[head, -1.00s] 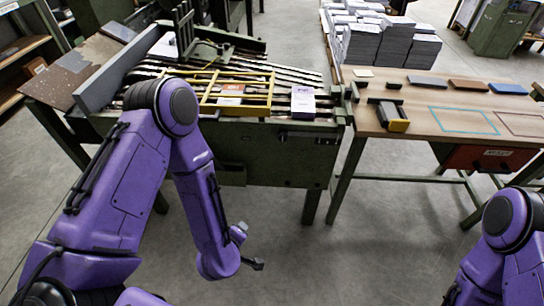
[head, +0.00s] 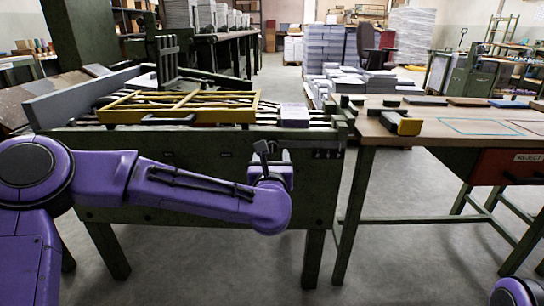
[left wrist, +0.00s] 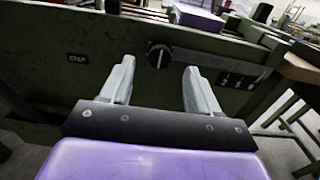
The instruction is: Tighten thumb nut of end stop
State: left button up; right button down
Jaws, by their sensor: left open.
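My left gripper (head: 264,150) is raised in front of the green machine (head: 200,170). In the left wrist view its two grey fingers (left wrist: 160,80) are apart with nothing between them. Beyond them is a round black knob (left wrist: 159,56) on the machine's green front panel, apart from the fingers. In the head view my gripper and wrist cover that part of the panel. I cannot tell which part is the end stop or its thumb nut. My right gripper is out of view; only a purple piece of my right arm shows at the bottom right corner.
A yellow frame (head: 182,110) and a pale purple-white stack (head: 294,115) lie on the machine bed. A wooden table (head: 460,122) with a red drawer (head: 508,167) stands to the right. A black-and-yellow block (head: 402,124) lies on it. Paper stacks (head: 330,65) stand behind.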

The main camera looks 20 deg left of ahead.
aim_at(272, 148)
pick_arm(q)
jog(key=x, duration=0.5)
jog(key=shift+b, duration=0.3)
jog(key=shift+c, duration=0.2)
jog(key=c, duration=1)
